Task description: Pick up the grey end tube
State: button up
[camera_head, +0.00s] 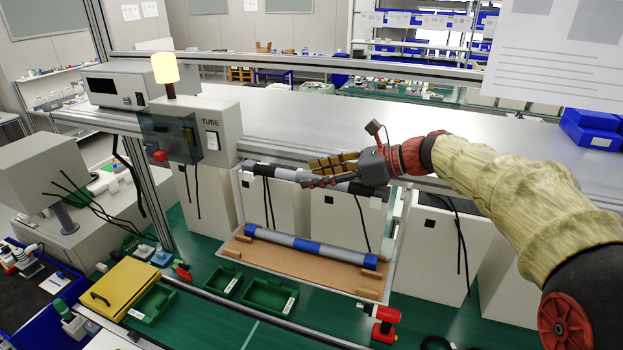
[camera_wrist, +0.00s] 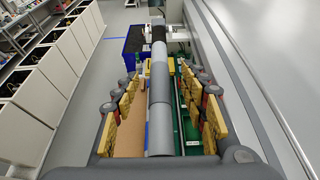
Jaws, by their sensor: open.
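A grey tube with dark sections (camera_head: 285,174) lies level across the top of a white frame, above a brown tray. It also shows in the wrist view (camera_wrist: 159,85), running away from me between my finger rows, with a black far end. My gripper (camera_head: 328,172) is open, with its yellow-padded fingers on both sides of this tube, apart from it as far as I can see. In the wrist view, my gripper (camera_wrist: 160,110) shows gaps on either side of the tube. In the head view, my fingers hide part of it.
A blue and grey tube (camera_head: 310,245) lies on the brown tray (camera_head: 290,263) below. Green bins (camera_head: 268,295), a yellow box (camera_head: 118,287) and a red tool (camera_head: 382,322) stand on the green bench. The TUBE control box (camera_head: 210,130) stands left. A grey shelf (camera_head: 300,125) runs behind.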

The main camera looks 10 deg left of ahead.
jog(key=shift+c, duration=1.2)
grip_shut()
